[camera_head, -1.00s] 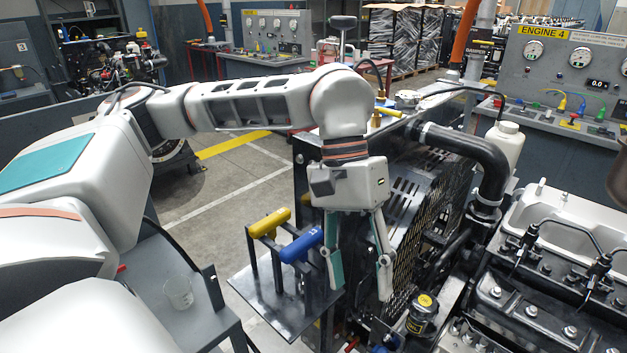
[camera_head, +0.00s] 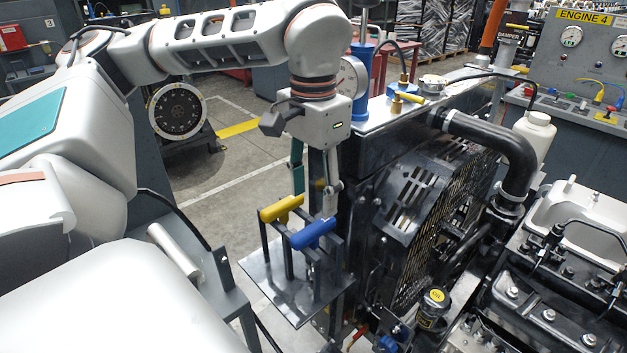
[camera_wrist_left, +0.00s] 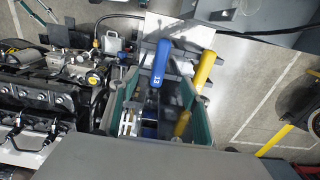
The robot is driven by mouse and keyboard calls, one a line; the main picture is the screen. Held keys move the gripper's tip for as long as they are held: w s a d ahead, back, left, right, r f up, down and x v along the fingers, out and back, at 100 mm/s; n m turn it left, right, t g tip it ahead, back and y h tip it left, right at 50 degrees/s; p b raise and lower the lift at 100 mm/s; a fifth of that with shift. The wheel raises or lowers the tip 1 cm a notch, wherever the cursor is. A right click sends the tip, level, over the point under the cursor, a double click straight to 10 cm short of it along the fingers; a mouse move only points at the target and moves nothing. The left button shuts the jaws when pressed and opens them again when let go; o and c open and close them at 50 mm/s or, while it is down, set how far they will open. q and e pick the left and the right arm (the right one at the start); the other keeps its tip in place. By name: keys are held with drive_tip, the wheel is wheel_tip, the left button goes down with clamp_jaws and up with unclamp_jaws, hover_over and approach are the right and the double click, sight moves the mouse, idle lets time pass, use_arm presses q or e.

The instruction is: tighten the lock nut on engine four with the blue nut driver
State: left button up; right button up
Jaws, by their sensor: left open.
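The blue nut driver (camera_head: 313,234) sits in a small metal rack (camera_head: 262,282), its blue handle on top; in the left wrist view its handle (camera_wrist_left: 160,62) shows marked 13. A yellow-handled driver (camera_head: 281,208) stands beside it, also seen in the left wrist view (camera_wrist_left: 205,70). My left gripper (camera_head: 314,203) is open and points down at the rack, close above the blue handle. My right gripper is not in view.
A black radiator with a fan guard (camera_head: 425,220) stands close right of the rack. A white bottle (camera_head: 534,138) and the Engine 4 panel (camera_head: 590,55) are behind the engine.

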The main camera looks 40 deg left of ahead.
sight(314, 226)
use_arm(q)
drive_tip(key=shift+f, duration=0.55)
drive_tip(key=f+b, duration=0.2)
drive_tip(key=b, duration=0.1)
drive_tip(key=shift+f, duration=0.5)
wheel_tip(314, 226, down, 2)
drive_tip(key=shift+f+b, duration=0.1)
drive_tip(key=shift+b, duration=0.4)
drive_tip(key=shift+f, duration=0.75)
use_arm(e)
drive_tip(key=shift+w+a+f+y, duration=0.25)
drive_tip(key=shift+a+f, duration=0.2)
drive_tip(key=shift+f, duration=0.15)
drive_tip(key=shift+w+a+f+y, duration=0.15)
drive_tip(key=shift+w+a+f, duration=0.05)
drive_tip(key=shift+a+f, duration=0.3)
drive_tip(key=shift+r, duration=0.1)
use_arm(q)
drive_tip(key=shift+p, duration=0.3)
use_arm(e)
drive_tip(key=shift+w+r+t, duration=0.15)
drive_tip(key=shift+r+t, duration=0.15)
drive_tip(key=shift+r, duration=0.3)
